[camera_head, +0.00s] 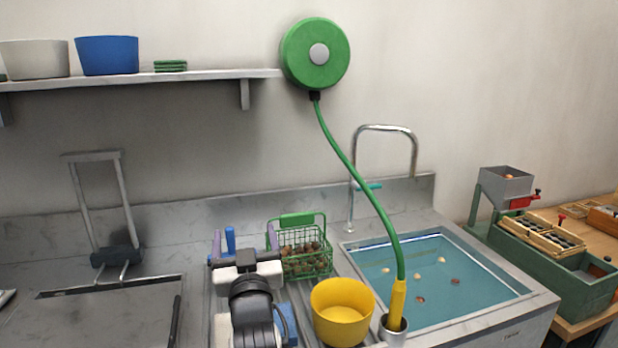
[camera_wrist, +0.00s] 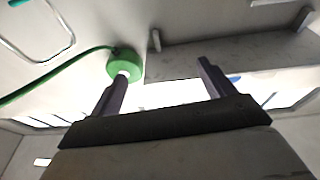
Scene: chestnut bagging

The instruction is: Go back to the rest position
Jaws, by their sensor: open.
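My gripper (camera_head: 243,245) is in the lower middle of the head view, raised over the counter just left of the green wire basket. Its two fingers point up and stand apart with nothing seen between them. In the wrist view my gripper (camera_wrist: 160,85) shows two dark fingers spread wide, with the wall, shelf and green reel (camera_wrist: 124,64) beyond them. The green wire basket (camera_head: 322,262) holds several brown chestnuts. My arm hides part of the counter beneath it.
A yellow bowl (camera_head: 342,312) stands right of my arm. A green hose (camera_head: 360,178) hangs from the wall reel (camera_head: 300,72) to a yellow nozzle in a metal cup (camera_head: 393,330). A water-filled sink (camera_head: 440,316) with floating chestnuts lies right. A shelf (camera_head: 200,75) spans the upper left.

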